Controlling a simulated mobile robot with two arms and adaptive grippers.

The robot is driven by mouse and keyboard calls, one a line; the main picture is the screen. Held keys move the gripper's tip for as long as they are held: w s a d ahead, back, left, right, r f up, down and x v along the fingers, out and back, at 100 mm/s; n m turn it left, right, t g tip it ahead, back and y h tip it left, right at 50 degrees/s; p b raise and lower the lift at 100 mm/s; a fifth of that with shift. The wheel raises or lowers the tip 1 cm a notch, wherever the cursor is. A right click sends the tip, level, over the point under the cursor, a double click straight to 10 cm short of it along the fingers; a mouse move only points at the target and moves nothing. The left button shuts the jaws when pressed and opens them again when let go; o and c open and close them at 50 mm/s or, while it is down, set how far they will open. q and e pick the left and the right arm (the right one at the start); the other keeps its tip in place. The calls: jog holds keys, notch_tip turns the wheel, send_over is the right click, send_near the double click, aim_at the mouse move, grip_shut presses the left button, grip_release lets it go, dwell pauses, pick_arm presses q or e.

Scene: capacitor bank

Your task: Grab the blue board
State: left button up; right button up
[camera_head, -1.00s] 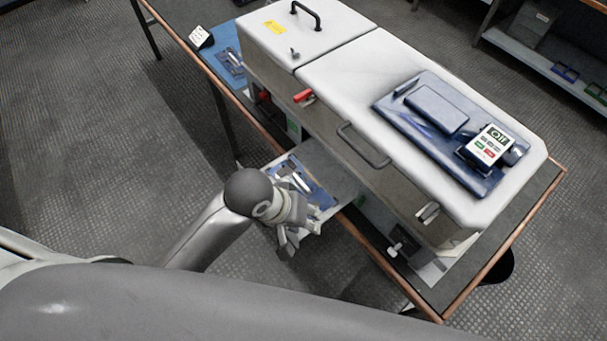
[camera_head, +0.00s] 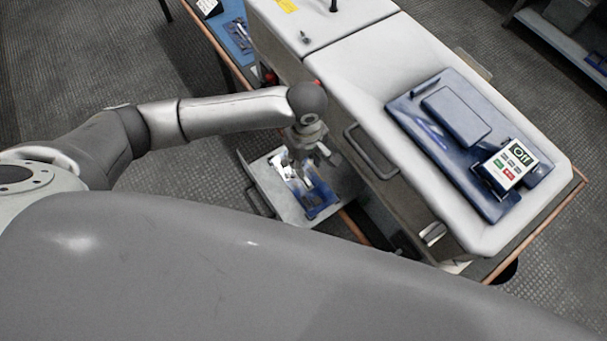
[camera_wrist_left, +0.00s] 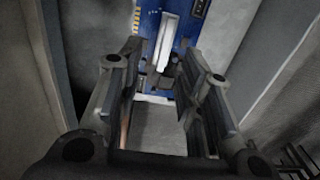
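The blue board (camera_head: 318,200) lies in an open pale drawer (camera_head: 291,214) that sticks out of the front of the white machine. It carries a white bar-shaped part. My left gripper (camera_head: 312,162) is above the drawer, over the far part of the board, and hides some of it. In the left wrist view the blue board (camera_wrist_left: 178,24) shows at the top, beyond the fingertips. The left gripper (camera_wrist_left: 158,75) is open there, its fingers apart with nothing between them. My right gripper is not in view.
The white machine (camera_head: 385,70) stands on a table (camera_head: 535,225) just right of my left gripper, with a handle (camera_head: 371,152) close by. A blue panel with an "Off" display (camera_head: 519,155) lies on its lid. Open floor lies left of the table.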

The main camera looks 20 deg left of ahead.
pick_arm(q)
jog(key=shift+s+a+f+p, duration=0.15)
jog(key=shift+f+p, duration=0.15)
jog(key=shift+f, duration=1.4)
jog(key=shift+s+a+f+p, duration=0.1)
jog(key=shift+f+p, duration=0.2)
jog(key=shift+f, duration=1.4)
grip_shut()
